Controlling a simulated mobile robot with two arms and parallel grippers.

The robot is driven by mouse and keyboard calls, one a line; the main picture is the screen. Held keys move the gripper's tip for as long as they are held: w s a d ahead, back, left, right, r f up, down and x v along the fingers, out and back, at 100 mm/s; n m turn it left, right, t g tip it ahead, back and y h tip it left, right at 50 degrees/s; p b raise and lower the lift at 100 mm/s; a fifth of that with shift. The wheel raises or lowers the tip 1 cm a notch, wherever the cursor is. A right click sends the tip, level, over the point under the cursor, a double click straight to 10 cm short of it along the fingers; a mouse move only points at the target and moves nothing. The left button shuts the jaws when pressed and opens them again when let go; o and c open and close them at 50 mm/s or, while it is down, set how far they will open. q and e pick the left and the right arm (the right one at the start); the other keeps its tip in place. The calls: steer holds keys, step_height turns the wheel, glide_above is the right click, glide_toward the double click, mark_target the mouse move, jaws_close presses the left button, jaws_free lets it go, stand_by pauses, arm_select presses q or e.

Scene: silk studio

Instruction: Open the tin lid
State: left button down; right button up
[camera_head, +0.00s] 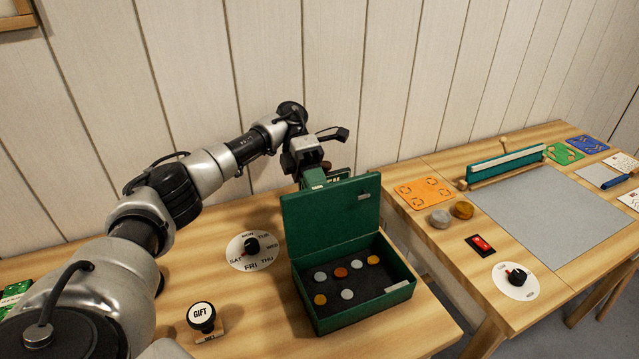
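The green tin (356,318) stands on the left wooden table. Its lid (322,222) is raised, standing roughly upright along the back edge. The inside is dark and holds several round discs in grey, orange and yellow. My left arm reaches in from the left and bends down behind the lid. My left gripper (325,178) is behind the lid's upper edge, and its fingertips are hidden there. I cannot tell whether it touches the lid. My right gripper is not in view.
A day dial (251,249) lies left of the tin, with a GIFT stamp (202,317) in front of it. The right table holds an orange card (423,191), two round discs, a red switch (480,244), a second dial (516,280) and a grey mat (560,215). A gap separates the tables.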

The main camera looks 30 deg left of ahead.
arm_select(q)
steer(key=shift+a+f+p, duration=0.15)
steer(key=shift+f+p, duration=0.15)
steer(key=shift+f, duration=0.65)
steer(key=shift+w+f, duration=0.1)
steer(key=shift+f, duration=0.05)
steer(key=c, duration=1.2)
jaws_free()
steer(key=shift+w, duration=0.15)
steer(key=shift+a, duration=0.1)
steer(key=shift+r, duration=0.25)
